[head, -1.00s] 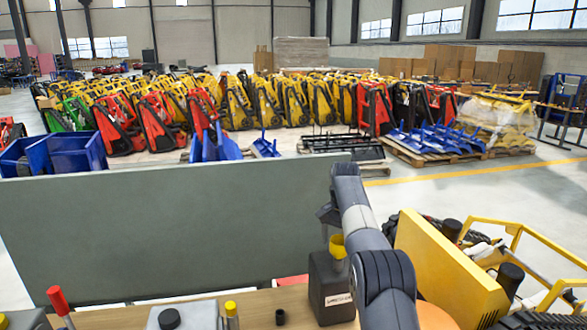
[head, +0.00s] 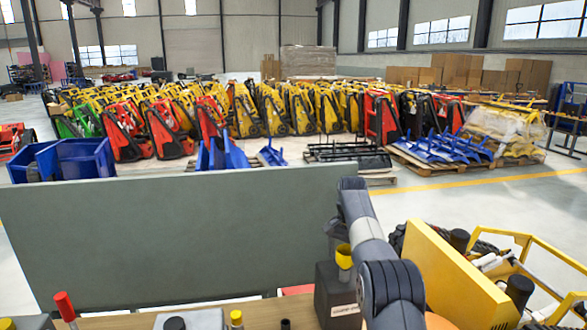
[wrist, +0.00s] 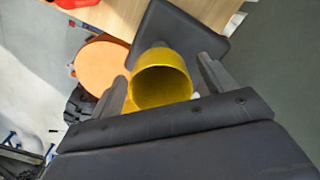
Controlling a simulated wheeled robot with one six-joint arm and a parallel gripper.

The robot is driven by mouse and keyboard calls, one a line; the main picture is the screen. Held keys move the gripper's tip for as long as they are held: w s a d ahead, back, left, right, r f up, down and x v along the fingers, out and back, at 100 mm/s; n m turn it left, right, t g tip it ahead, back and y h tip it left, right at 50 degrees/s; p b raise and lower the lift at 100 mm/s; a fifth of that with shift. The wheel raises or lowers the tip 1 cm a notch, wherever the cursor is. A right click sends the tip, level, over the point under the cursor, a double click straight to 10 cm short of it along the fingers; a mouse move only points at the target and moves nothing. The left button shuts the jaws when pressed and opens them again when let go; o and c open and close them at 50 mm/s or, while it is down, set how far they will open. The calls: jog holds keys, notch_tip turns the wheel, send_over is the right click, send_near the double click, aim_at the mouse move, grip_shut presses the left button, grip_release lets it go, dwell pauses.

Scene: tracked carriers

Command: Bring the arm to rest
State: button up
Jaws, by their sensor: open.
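My gripper (wrist: 162,68) is open in the wrist view, with one finger on each side of a yellow funnel-like cup (wrist: 162,82). I cannot tell whether either finger touches it. The cup sits at the top of a dark canister (wrist: 178,28). In the head view the yellow cup (head: 343,257) and the dark canister (head: 336,296) stand on the wooden bench, just left of my arm. My arm (head: 363,225) reaches forward beside them. My fingers are hidden in the head view.
A grey-green panel (head: 180,235) stands behind the bench (head: 265,309). A red-handled lever (head: 65,306) is at the left. A yellow-framed machine (head: 450,275) is close on the right. An orange round thing (wrist: 100,62) lies near the canister. Open floor (head: 480,210) shows beyond.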

jog(key=shift+f, duration=0.8)
notch_tip(320, 180, up, 8)
jog(key=p, duration=0.2)
jog(key=shift+f+p, duration=0.2)
jog(key=shift+p, duration=0.15)
notch_tip(320, 180, down, 8)
jog(key=b, duration=0.3)
jog(key=shift+r, duration=0.2)
notch_tip(320, 180, up, 10)
jog(key=p, duration=0.5)
jog(key=shift+f, duration=0.15)
jog(key=a+f, duration=0.1)
jog(key=a+f+b, duration=0.1)
jog(key=shift+f, duration=0.3)
jog(key=shift+a+f, duration=0.25)
jog(key=shift+f, duration=0.05)
jog(key=shift+r, duration=0.1)
